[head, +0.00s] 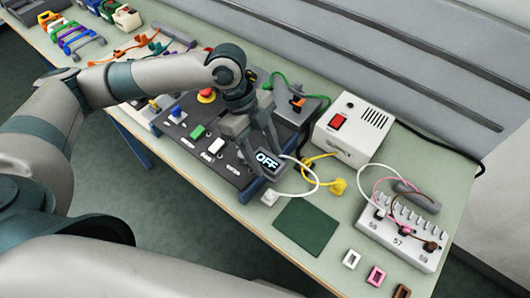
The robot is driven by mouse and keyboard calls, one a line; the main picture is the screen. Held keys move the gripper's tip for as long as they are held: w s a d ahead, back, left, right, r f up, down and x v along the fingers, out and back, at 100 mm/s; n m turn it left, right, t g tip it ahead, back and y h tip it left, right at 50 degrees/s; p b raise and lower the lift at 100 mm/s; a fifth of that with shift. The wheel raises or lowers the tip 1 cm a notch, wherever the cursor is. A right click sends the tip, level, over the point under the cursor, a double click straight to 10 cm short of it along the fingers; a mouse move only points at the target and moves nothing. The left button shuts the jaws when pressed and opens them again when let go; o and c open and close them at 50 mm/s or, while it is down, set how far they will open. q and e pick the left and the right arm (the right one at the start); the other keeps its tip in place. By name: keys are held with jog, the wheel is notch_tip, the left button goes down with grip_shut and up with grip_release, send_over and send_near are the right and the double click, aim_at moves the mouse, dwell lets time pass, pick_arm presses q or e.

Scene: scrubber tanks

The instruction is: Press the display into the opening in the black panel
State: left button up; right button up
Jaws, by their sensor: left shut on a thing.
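The display (267,161) is a small dark block with "OFF" lit in pale blue on its face. A white cable runs from its right side. My left gripper (259,145) is shut on it and holds it at the right front part of the black panel (181,126). The panel carries a green rocker (198,131), a white rocker (216,146) and a red knob on yellow (206,96). The opening is not clear to see; my gripper and the display cover that area. I cannot tell whether the display touches the panel. My right gripper is out of view.
A white box with a red switch (338,122) stands right of the panel. Yellow plugs and a white plug lie near the front. A dark green mat (307,228) is empty. A grey terminal block (402,238) with wires stands at the right. Coloured clips and cables lie at the far left.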

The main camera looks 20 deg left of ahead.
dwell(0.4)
pick_arm(q)
jog(key=w+a, duration=1.5)
jog(key=a, duration=0.1)
jog(key=shift+w, duration=0.25)
dwell(0.7)
jog(key=shift+p, duration=0.35)
dwell(0.4)
dwell(0.5)
